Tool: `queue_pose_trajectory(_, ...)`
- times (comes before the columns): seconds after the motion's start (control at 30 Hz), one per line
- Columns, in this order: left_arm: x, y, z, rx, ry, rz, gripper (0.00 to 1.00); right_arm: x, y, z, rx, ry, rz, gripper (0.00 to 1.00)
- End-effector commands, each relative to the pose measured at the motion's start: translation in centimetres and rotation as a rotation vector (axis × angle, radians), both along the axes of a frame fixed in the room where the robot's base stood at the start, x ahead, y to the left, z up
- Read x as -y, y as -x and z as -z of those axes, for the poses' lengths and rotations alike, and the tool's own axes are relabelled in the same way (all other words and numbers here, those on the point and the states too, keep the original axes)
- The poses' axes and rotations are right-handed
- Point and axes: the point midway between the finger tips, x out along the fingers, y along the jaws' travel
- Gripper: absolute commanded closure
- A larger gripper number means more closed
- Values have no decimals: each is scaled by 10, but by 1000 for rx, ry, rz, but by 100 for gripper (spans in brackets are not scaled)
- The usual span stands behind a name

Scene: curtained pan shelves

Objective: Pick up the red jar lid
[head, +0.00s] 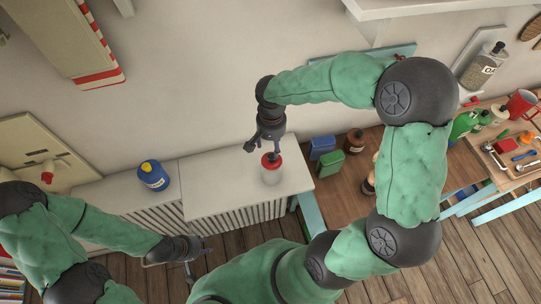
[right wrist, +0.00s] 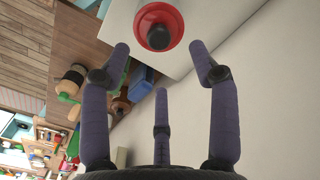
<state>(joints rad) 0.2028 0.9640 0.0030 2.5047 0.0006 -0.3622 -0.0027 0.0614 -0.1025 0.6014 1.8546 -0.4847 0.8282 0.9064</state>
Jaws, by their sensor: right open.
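Blue and green canisters (head: 328,164) are to the right. A wooden table (head: 510,172) at far right holds a red mug (head: 521,103) and several small things. A wall is behind.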

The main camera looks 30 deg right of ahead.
Motion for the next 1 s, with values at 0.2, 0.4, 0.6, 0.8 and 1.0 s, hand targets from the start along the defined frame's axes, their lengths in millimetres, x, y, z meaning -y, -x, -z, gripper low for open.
queue_pose_trajectory(0.2,0,-1,-2,3,-1,-1,60,0,0,21,1,-1,0,39)
queue_pose_trajectory(0.4,0,-1,-8,3,-1,-1,60,0,5,38,-5,-1,0,39)
queue_pose_trajectory(0.6,0,-1,-14,3,-1,-1,60,1,7,65,-2,-1,0,39)
queue_pose_trajectory(0.8,0,-1,-14,3,-1,-1,60,1,6,75,1,-1,-1,39)
queue_pose_trajectory(1.0,0,-1,-14,3,-1,-1,60,1,6,74,1,-1,-1,50)
